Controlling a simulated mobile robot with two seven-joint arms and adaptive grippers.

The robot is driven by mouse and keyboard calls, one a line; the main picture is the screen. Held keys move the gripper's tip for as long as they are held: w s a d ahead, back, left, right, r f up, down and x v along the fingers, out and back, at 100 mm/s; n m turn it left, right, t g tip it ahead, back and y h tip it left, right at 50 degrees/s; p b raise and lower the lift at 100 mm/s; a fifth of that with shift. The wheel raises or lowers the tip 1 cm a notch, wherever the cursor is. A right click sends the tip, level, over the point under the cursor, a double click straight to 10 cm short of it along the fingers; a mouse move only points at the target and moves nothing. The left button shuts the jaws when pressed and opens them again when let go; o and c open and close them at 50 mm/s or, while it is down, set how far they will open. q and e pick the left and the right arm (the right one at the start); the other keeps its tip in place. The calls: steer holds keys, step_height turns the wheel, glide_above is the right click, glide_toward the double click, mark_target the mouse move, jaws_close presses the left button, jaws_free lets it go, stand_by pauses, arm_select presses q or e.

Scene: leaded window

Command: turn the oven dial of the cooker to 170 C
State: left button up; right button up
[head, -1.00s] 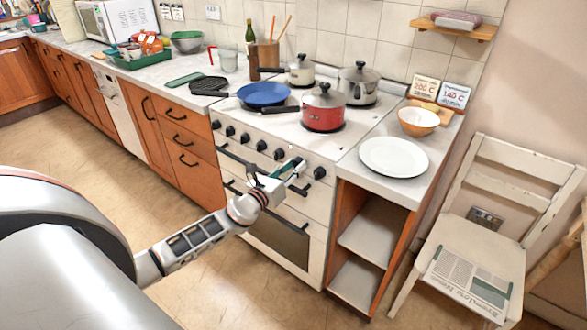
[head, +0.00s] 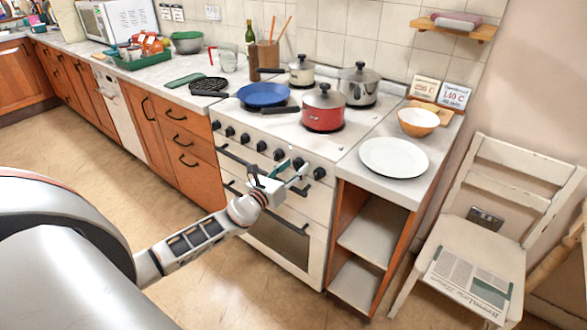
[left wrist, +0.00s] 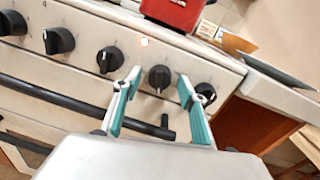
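The white cooker (head: 275,228) has a row of black dials along its front panel. My left gripper (head: 291,170) is in front of the right part of this row. In the left wrist view its two teal-lined fingers (left wrist: 157,104) are spread apart. One black dial (left wrist: 159,78) shows between and beyond the fingertips, with a visible gap on each side. The rightmost dial (left wrist: 205,93) is partly behind the right finger; it also shows in the head view (head: 319,173). Temperature markings cannot be read. My right gripper is not in view.
A black oven handle (left wrist: 85,104) runs below the dials, close under the fingers. A red pot (head: 323,112) and a blue pan (head: 263,94) stand on the hob. Two temperature cards (head: 454,96) stand at the back right. A chair (head: 480,245) stands at the right.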

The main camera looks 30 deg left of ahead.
arm_select(q)
steer(key=s, duration=1.2)
stand_by(0.5)
steer(key=s+d+f+n+g, duration=0.4)
steer(key=s+d+f+n, duration=0.5)
steer(key=f+n, duration=0.45)
steer(key=s+d+f+n+g+h, duration=0.1)
steer(key=s+d+f+n, duration=0.2)
steer(key=s+d+n, duration=0.3)
steer(key=s+d+f+n+g+h, duration=0.1)
steer(key=s+d+f+n+g, duration=0.1)
steer(key=s+d+n, duration=0.5)
steer(key=f+n, duration=0.1)
steer(key=n, duration=0.2)
steer(key=shift+s+d+f+n, duration=0.15)
steer(key=shift+d+f+n, duration=0.2)
